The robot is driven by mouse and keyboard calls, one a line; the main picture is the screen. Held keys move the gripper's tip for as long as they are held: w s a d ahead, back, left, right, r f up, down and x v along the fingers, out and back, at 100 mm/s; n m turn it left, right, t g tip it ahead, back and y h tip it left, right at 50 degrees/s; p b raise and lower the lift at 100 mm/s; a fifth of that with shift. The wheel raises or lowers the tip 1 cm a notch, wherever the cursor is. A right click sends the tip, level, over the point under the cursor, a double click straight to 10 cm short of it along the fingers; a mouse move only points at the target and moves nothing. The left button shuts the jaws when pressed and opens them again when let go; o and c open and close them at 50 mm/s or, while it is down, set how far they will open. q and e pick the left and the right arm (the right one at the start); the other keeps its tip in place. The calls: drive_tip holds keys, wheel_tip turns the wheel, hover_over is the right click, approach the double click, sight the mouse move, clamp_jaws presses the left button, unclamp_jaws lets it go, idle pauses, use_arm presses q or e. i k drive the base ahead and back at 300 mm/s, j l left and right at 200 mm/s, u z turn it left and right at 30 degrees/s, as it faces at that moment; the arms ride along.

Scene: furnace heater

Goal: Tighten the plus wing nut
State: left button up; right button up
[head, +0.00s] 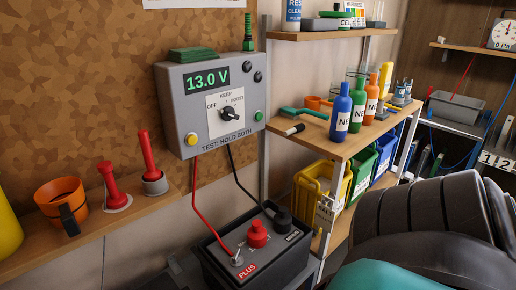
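The black battery (215,262) stands at the bottom middle, partly cut off by the lower edge. A small metallic piece, apparently the plus wing nut (238,260), sits on its top at the end of the red lead (198,205), just above the red PLUS label (247,270). How tight it is cannot be told. Behind it are a red cap (258,235) and a black cap (283,221). The wall tester (210,100) reads 13.0 V, and both leads hang from it. Neither of my grippers is in view.
A dark ribbed arm part (430,225), apparently mine, fills the lower right. A wooden shelf (120,215) at left holds an orange mug (62,200) and red-handled tools. A shelf (340,140) at right holds bottles above coloured bins. The space above the battery is crossed by the leads.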

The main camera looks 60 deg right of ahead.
sight(236, 259)
drive_tip(key=z, duration=1.8)
